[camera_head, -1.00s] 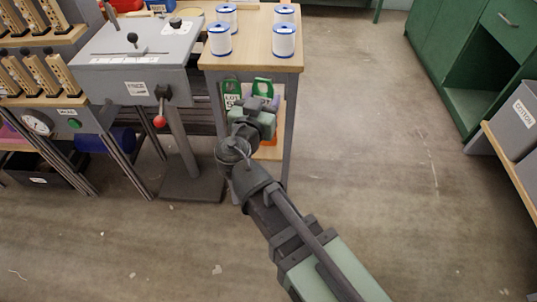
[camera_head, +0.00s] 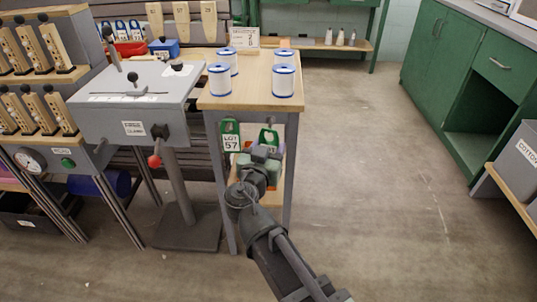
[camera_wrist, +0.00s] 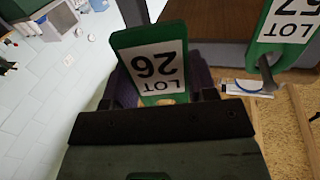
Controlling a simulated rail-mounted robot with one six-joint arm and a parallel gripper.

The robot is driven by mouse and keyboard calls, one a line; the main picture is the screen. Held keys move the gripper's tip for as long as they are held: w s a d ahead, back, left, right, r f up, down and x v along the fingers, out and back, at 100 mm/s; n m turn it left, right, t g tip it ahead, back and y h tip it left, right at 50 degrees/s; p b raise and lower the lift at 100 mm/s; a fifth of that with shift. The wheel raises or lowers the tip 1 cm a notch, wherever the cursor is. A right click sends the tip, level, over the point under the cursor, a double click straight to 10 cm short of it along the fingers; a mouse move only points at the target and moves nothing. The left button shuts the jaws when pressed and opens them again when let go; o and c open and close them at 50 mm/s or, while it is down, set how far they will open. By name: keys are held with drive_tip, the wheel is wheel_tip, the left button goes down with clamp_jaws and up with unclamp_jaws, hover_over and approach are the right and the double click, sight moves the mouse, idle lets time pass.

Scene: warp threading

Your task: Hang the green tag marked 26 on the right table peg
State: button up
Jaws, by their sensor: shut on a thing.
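The green tag marked LOT 26 (camera_wrist: 152,58) is in my gripper (camera_wrist: 160,100), which is shut on it; its lettering is upside down in the wrist view. In the head view the green tag (camera_head: 268,136) shows just above my gripper (camera_head: 262,153), in front of the wooden table's (camera_head: 252,96) front right side.
Several white spools with blue rims stand on the tabletop, one at its front right (camera_head: 283,81). A grey machine with a red-knobbed lever (camera_head: 154,161) stands close on the left. Open floor (camera_head: 365,180) lies to the right, before green cabinets (camera_head: 447,85).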

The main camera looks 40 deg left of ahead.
drive_tip(key=w+a+f+b, duration=0.1)
drive_tip(key=w+a, duration=0.2)
drive_tip(key=w, duration=0.2)
drive_tip(key=shift+f, duration=0.3)
drive_tip(key=shift+a, duration=0.1)
idle(0.6)
drive_tip(key=o, duration=1)
drive_tip(key=shift+s, duration=0.1)
drive_tip(key=v, duration=1)
drive_tip(key=shift+s, duration=0.25)
